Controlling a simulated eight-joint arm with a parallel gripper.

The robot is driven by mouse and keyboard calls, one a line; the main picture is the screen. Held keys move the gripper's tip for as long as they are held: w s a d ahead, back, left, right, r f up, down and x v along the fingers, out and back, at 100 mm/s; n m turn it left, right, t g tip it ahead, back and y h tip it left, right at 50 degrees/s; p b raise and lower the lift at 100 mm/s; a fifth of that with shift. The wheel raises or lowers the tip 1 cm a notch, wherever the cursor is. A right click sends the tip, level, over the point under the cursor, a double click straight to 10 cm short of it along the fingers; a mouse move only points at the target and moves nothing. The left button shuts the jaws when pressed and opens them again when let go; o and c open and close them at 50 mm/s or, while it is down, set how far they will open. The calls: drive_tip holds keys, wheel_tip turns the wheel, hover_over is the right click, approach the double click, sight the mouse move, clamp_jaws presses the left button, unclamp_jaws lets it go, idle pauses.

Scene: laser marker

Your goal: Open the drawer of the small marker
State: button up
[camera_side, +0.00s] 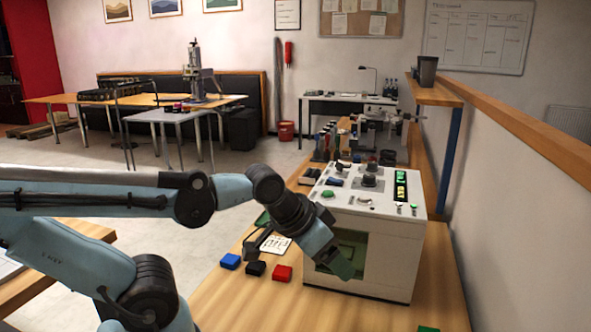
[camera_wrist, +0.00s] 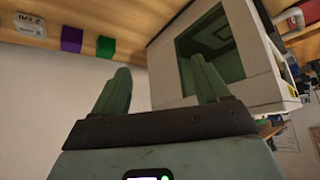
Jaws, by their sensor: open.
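The small marker (camera_side: 392,200) is a white box with knobs, buttons and lit green displays on top, standing on the wooden bench. Its front has a dark green recessed panel or window (camera_side: 352,240), partly covered by my gripper. I cannot tell a drawer edge or handle apart. My gripper (camera_side: 344,264) is in front of the lower part of this face; contact cannot be told. In the wrist view, my gripper (camera_wrist: 160,82) shows two green fingers spread apart with nothing between them. The marker's white frame (camera_wrist: 265,55) and green opening (camera_wrist: 210,50) lie beyond the right finger.
Blue (camera_side: 230,261), black (camera_side: 255,268) and red (camera_side: 282,273) blocks lie on the bench left of the marker. Purple (camera_wrist: 72,39) and green (camera_wrist: 106,46) blocks show in the wrist view. A wall stands at the right. The bench front is mostly clear.

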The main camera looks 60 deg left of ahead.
wheel_tip(320, 180, up, 9)
drive_tip(key=shift+r, duration=0.1)
drive_tip(key=c, duration=0.6)
drive_tip(key=w+a+r+n+g, duration=0.1)
drive_tip(key=w+a+n, duration=0.1)
drive_tip(key=a, duration=0.2)
drive_tip(key=w+a+r+n+g, duration=0.1)
drive_tip(key=a, duration=0.4)
drive_tip(key=w+a+r+n+g, duration=0.1)
drive_tip(key=w+a+n+g, duration=0.1)
drive_tip(key=a, duration=0.3)
drive_tip(key=shift+w+n, duration=0.3)
drive_tip(key=shift+w, duration=0.05)
drive_tip(key=a+f+n+g+h, duration=0.1)
drive_tip(key=a+f+n+g, duration=0.2)
drive_tip(key=a, duration=1)
drive_tip(key=shift+n+t, duration=0.3)
drive_tip(key=shift+t, duration=0.3)
drive_tip(key=f, duration=0.5)
drive_tip(key=w+d+f, duration=0.1)
drive_tip(key=f, duration=0.5)
drive_tip(key=d+f, duration=0.1)
drive_tip(key=f, duration=0.4)
drive_tip(key=shift+w+d+f, duration=0.1)
drive_tip(key=shift+w+f, duration=0.15)
drive_tip(key=shift+w, duration=0.05)
drive_tip(key=shift+c, duration=0.3)
clamp_jaws()
